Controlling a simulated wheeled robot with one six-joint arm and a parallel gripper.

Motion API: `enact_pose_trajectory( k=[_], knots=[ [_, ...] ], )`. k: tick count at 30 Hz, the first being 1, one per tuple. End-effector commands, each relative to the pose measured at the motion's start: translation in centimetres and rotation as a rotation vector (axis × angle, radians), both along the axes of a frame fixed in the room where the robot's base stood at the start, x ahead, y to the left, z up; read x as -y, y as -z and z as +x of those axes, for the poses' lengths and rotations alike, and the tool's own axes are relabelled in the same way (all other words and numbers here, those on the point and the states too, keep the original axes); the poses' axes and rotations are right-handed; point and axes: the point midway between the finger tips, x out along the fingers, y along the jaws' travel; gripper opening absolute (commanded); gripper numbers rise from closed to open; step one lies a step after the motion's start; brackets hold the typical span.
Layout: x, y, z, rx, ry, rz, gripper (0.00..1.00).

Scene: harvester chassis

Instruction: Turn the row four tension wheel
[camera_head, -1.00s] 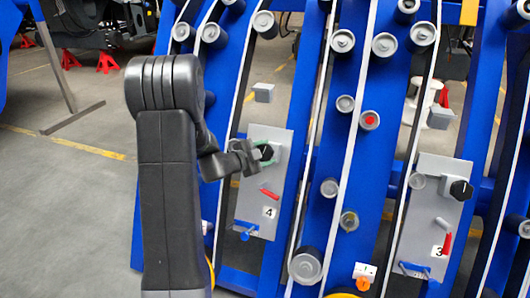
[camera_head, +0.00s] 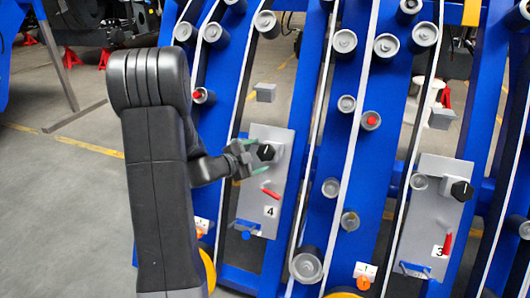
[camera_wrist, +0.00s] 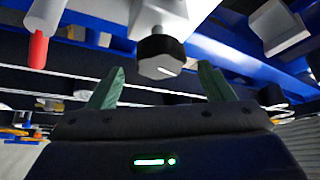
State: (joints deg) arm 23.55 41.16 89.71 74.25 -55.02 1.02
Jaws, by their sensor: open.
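The row four tension wheel (camera_head: 266,152) is a black faceted knob with a white mark. It sits on a grey block on the upper part of the grey panel (camera_head: 252,218) labelled 4. In the wrist view the knob (camera_wrist: 160,57) is at upper centre, with its mark slanted. My gripper (camera_head: 255,157) is just left of the knob, with green fingers. In the wrist view its fingers (camera_wrist: 160,82) are spread wide and empty. The knob shows above and between the fingertips, apparently clear of both.
A red handle (camera_head: 270,193) and a blue lever (camera_head: 246,227) are on panel 4 below the knob. A second panel (camera_head: 425,215) labelled 3, with its own black knob (camera_head: 461,191), stands to the right. Blue frame beams and grey rollers surround the panels.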

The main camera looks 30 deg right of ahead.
Motion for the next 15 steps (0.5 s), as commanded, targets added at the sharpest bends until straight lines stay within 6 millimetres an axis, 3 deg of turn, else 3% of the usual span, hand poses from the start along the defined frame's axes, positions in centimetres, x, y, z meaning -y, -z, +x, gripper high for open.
enact_pose_trajectory(
  k=[6,15],
  knots=[
    [-5.0,-1.3,-1.0,0.001,-0.004,0.001,0.75],
    [-8.4,-1.9,-1.9,0.001,-0.001,0.000,0.75]
  ],
)
